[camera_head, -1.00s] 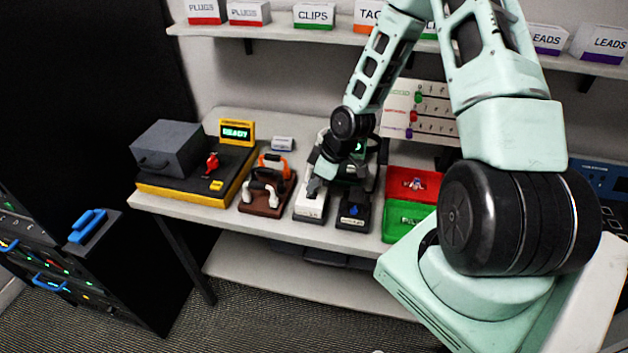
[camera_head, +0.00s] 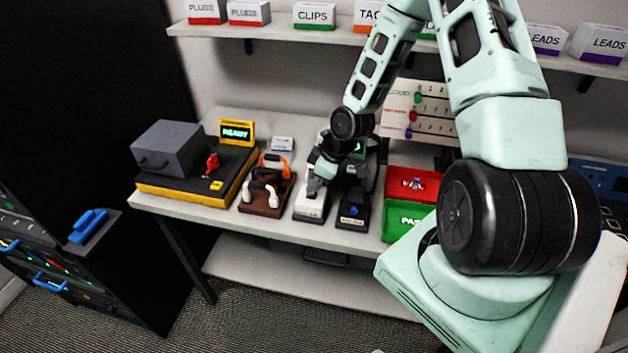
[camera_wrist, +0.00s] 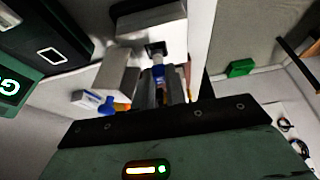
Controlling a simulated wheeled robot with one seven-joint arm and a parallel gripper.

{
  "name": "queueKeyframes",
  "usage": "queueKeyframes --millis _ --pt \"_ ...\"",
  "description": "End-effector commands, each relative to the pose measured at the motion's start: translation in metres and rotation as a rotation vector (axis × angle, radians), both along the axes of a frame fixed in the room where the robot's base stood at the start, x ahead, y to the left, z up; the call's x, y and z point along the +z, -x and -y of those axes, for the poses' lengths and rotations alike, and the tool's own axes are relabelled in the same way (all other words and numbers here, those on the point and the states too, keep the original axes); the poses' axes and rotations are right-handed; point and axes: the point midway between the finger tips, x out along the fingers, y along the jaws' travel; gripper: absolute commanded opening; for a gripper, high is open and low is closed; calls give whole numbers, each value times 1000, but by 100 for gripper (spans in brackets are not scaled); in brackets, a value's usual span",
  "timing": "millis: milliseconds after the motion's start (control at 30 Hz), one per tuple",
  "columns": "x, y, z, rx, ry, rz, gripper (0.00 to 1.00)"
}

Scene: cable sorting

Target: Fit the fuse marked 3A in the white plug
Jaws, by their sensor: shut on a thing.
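The white plug (camera_head: 312,206) stands in a dark holder on the bench in the head view, left of a black unit. My gripper (camera_head: 315,186) is right over its upper part and hides some of it. In the wrist view my gripper (camera_wrist: 160,88) is shut on a small piece with a blue band, which looks like the fuse (camera_wrist: 158,71). Its pale end points at a dark square opening (camera_wrist: 155,48) in a white body. I cannot tell whether it is in the opening or just short of it. No 3A marking is legible.
The black unit with a blue part (camera_head: 353,212) stands close on the right. A brown rack (camera_head: 264,203) is on the left, beside a yellow-edged tester (camera_head: 195,192) reading READY. Red (camera_head: 430,179) and green (camera_head: 400,228) trays lie further right.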

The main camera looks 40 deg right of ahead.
Motion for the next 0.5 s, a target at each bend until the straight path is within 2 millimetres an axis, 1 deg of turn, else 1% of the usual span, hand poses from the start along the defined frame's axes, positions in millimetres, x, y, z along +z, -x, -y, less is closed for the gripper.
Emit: queueKeyframes --millis 267,500 --pt "-1 0 0 0 0 0 0" --pt "-5 0 0 1 0 0 0"
